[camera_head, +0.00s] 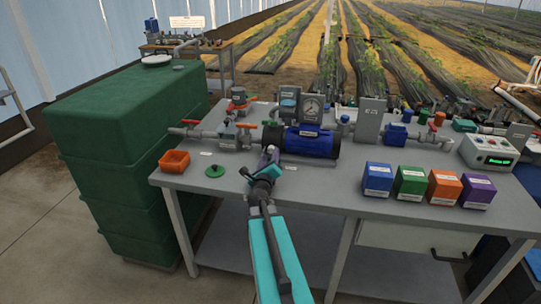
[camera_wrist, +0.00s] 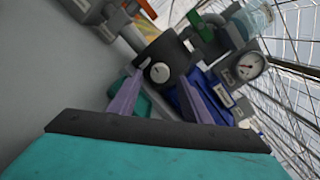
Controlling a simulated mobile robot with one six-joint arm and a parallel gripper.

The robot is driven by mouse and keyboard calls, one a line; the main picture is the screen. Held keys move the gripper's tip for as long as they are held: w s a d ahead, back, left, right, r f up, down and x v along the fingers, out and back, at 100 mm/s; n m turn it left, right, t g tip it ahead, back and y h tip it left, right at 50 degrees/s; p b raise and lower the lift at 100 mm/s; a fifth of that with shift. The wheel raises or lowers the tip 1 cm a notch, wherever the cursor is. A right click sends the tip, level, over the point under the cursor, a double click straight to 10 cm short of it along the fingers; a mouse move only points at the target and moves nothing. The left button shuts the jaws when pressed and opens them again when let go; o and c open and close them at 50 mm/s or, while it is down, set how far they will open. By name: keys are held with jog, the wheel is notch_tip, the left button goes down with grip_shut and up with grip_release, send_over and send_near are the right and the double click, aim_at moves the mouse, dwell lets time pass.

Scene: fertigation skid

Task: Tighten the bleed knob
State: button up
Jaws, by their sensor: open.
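In the wrist view a dark round knob (camera_wrist: 159,73) with a pale centre sits on a dark fitting, facing my camera. I take it for the bleed knob, though no label on it is readable. My gripper (camera_wrist: 160,82) has two purple fingers, spread apart, with the knob showing between and just beyond their tips. I cannot tell whether either finger touches it. In the head view my gripper (camera_head: 269,155) is at the near left end of the blue pump body (camera_head: 312,143). My gripper and arm hide the knob there.
Pipes with a red-handled valve (camera_head: 185,130) run left. Blue, green, orange and purple boxes (camera_head: 410,184) stand right. The bench front between is clear.

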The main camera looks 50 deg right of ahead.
aim_at(271, 150)
jog(key=shift+x, duration=1.1)
jog(key=c, duration=1)
jog(key=shift+c, duration=0.2)
